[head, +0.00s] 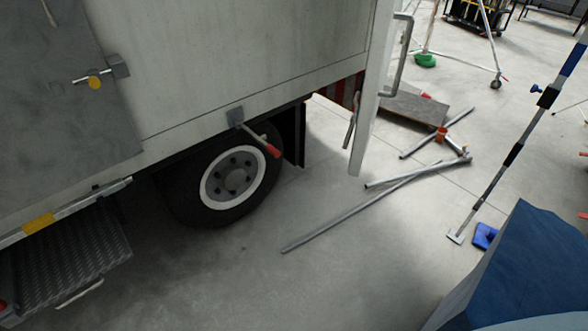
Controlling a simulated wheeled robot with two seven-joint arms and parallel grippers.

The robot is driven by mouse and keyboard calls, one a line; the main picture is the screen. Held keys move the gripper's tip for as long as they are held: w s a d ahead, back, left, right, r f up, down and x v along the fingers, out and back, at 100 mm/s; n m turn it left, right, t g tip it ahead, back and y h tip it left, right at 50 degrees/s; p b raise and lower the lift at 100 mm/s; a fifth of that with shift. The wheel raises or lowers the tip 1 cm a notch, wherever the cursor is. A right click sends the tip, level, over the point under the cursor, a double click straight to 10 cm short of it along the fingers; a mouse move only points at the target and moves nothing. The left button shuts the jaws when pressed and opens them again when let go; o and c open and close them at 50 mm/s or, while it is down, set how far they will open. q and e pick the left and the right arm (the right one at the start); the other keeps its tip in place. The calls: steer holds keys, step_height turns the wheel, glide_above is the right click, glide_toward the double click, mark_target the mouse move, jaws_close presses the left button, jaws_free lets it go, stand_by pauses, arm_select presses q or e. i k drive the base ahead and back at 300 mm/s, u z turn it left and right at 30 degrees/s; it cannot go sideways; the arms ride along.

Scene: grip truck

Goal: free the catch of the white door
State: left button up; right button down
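The white side of the truck (240,50) fills the upper left of the head view. A white panel that looks like a door (369,125) stands nearly edge-on at its right end, with a grey bar handle (403,60) and a small lever (350,130) low on it. A catch with a grey bracket (235,116) and a red-tipped lever (271,150) sits at the truck's lower edge, above the wheel; the lever slants down to the right. Which of these is the white door's catch, I cannot tell. Neither gripper is in view.
A grey panel (60,100) at left carries a yellow-knobbed latch (94,82). Below is a metal step (70,255). Metal poles (350,209) lie on the floor; a stand (510,150) and large blue object (535,265) are at right. The floor before the wheel (234,174) is clear.

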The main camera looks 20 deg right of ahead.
mark_target(272, 149)
steer(key=z, duration=0.65)
steer(key=i, duration=1.35)
steer(key=u, duration=0.65)
